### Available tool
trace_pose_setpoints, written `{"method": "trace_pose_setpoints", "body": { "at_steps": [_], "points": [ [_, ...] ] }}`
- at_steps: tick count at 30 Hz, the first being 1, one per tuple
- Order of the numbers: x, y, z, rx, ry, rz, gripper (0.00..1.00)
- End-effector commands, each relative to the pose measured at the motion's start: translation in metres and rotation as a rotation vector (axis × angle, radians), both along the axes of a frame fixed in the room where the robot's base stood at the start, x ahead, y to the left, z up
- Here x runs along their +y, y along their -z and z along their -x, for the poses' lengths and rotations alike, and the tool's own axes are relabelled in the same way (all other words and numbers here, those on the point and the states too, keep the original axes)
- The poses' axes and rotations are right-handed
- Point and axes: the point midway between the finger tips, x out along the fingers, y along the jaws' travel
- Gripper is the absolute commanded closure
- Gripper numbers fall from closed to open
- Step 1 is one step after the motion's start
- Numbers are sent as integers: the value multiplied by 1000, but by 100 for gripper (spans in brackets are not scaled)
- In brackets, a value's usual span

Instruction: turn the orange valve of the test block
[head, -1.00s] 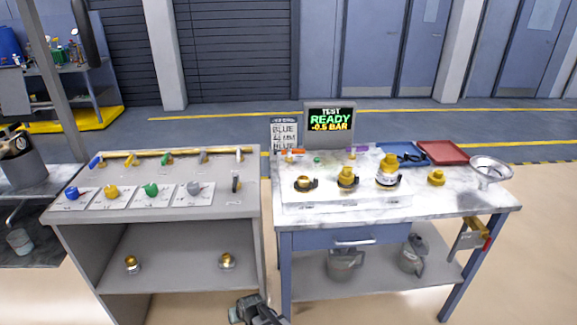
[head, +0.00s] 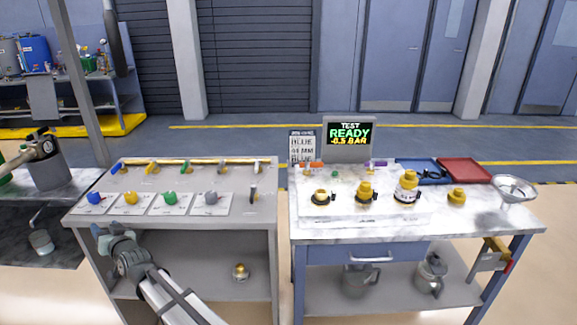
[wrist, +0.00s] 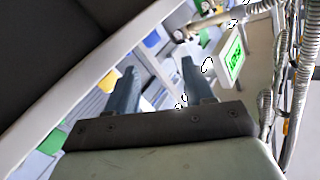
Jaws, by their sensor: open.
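The test block is the pale slab (head: 345,216) on the right bench. A small orange valve handle (head: 313,166) is at its back left, below the sign. A green knob (head: 334,173) and a purple handle (head: 378,163) are in the same back row. My gripper (head: 105,236) is in front of the left bench, well left of the orange valve. In the wrist view its two fingers (wrist: 160,88) are apart with nothing between them. I cannot make out the orange valve in the wrist view.
The left bench (head: 255,215) carries blue, yellow, green and grey knobs on white cards, with a row of levers behind. A yellow-necked bottle (head: 407,187), a red tray (head: 465,170) and a funnel (head: 514,188) are on the right bench. A gap separates the benches.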

Motion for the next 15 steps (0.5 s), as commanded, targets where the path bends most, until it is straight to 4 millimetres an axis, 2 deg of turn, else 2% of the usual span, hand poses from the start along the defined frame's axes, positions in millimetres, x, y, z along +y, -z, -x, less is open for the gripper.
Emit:
{"method": "trace_pose_setpoints", "body": {
  "at_steps": [1,4,8,11,15],
  "points": [
    [2,-16,-11,-24,7,-4,48],
    [-5,-43,-36,-79,30,8,48],
    [-30,-75,-82,-149,78,59,48],
    [-56,-95,-121,-198,120,114,48],
    [-107,-126,-182,-267,195,214,48]
  ]
}}
